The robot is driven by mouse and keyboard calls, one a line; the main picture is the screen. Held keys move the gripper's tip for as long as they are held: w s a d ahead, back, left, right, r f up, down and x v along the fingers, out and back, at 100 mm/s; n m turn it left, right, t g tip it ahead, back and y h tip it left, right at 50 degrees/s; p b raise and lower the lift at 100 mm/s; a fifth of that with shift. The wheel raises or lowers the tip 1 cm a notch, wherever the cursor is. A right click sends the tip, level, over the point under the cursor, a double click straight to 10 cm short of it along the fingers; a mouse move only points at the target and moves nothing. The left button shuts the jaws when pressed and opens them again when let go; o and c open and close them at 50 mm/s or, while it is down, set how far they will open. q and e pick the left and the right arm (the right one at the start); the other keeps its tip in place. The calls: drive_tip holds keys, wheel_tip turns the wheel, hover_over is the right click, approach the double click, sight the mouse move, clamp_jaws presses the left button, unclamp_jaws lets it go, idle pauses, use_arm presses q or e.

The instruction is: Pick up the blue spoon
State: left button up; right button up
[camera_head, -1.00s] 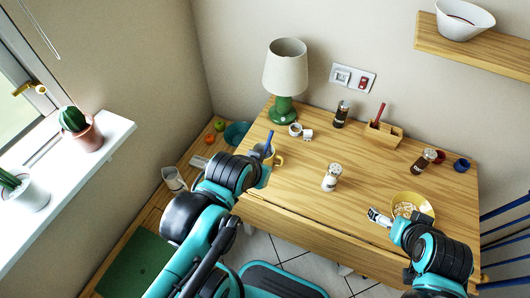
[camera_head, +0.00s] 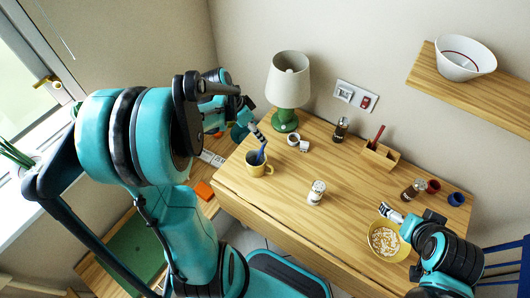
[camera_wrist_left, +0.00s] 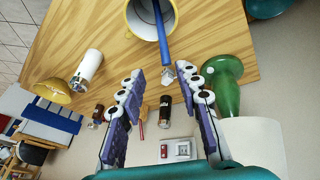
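The blue spoon (camera_head: 261,153) stands tilted in a yellow mug (camera_head: 257,170) near the table's left end, its handle sticking up out of the rim. The left wrist view shows the spoon (camera_wrist_left: 161,35) in the mug (camera_wrist_left: 140,17) at the top. My left gripper (camera_head: 256,132) is just above and behind the mug in the head view. In the left wrist view its two fingers (camera_wrist_left: 167,76) are spread apart with nothing between them, short of the spoon. My right gripper (camera_head: 387,212) is at the yellow bowl's upper edge; its finger opening is too small to tell.
A white-bodied shaker (camera_head: 316,192) is in mid-table. A yellow bowl (camera_head: 385,252) with pale contents is at the front right. A wooden caddy (camera_head: 379,157) stands at the back.

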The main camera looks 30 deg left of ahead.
sight(264, 146)
use_arm(q)
drive_tip(key=shift+w+a+f, duration=0.25)
drive_tip(key=shift+a+f, duration=0.05)
drive_tip(key=shift+f, duration=0.15)
drive_tip(key=b+x, duration=0.2)
drive_tip(key=x, duration=0.1)
drive_tip(key=b+x, duration=0.1)
drive_tip(key=x, duration=0.3)
drive_tip(key=shift+s+a+f+b, duration=0.1)
drive_tip(key=shift+s+f+b, duration=0.1)
drive_tip(key=shift+f+b, duration=0.2)
drive_tip(key=shift+r, duration=0.15)
drive_tip(key=shift+c, duration=0.3)
clamp_jaws()
